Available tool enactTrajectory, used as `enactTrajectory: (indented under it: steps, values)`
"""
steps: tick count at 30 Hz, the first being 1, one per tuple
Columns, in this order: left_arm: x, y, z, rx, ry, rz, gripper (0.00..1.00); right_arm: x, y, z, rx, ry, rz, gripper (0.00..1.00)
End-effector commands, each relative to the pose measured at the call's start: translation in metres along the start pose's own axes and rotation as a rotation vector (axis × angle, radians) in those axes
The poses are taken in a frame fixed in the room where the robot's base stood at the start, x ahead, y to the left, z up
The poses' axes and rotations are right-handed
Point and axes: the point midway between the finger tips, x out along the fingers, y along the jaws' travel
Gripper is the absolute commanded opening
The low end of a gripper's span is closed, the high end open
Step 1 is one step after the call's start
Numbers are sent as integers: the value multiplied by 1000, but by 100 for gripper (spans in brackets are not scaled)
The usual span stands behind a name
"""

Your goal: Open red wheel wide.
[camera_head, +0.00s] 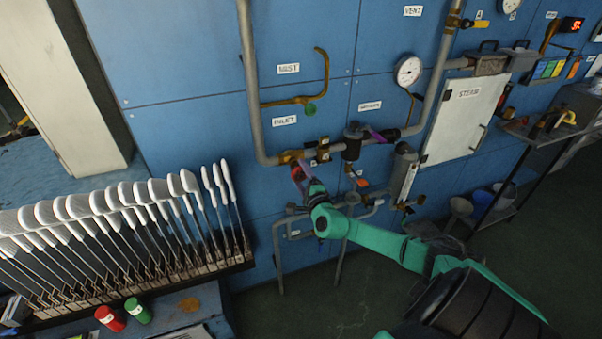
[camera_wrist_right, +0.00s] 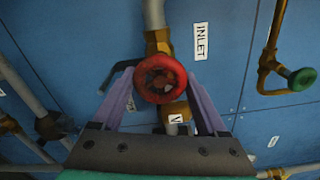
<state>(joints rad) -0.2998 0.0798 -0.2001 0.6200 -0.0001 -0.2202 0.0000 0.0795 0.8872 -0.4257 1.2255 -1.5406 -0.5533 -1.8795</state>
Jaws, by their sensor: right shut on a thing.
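The red wheel (camera_wrist_right: 160,78) is a small round handwheel on a brass valve under the INLET label, in the right wrist view. My right gripper (camera_wrist_right: 158,90) has its two purple fingers on either side of the wheel's rim and is shut on it. In the head view the right gripper (camera_head: 300,172) is at the brass valve at the foot of the left vertical pipe, with the green arm reaching in from the lower right. The wheel is largely hidden there by the gripper. My left gripper is not in view.
A green handwheel (camera_head: 309,110) sits on a thin brass pipe above. A pressure gauge (camera_head: 409,71) and the white STEAM door (camera_head: 466,118) are to the right. A rack of white sock forms (camera_head: 110,215) stands at left, with red (camera_head: 110,318) and green (camera_head: 138,311) containers in front.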

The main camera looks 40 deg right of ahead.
Motion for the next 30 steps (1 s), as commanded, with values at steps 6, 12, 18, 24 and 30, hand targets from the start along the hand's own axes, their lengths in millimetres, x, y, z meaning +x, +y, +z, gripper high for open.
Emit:
enactTrajectory:
  steps: [6, 12, 18, 24, 30]
  values:
    - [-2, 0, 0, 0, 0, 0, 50, -1, 2, 0, -39, -1, 4, 20]
    - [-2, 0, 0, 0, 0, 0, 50, -1, 2, 0, -46, -1, 3, 20]
    - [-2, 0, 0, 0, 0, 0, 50, -1, 2, 0, -46, -1, 3, 79]
    - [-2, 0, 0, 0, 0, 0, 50, 0, 1, 0, -44, 0, 2, 100]
    - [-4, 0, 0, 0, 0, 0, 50, -6, 0, 0, -44, -1, 1, 100]
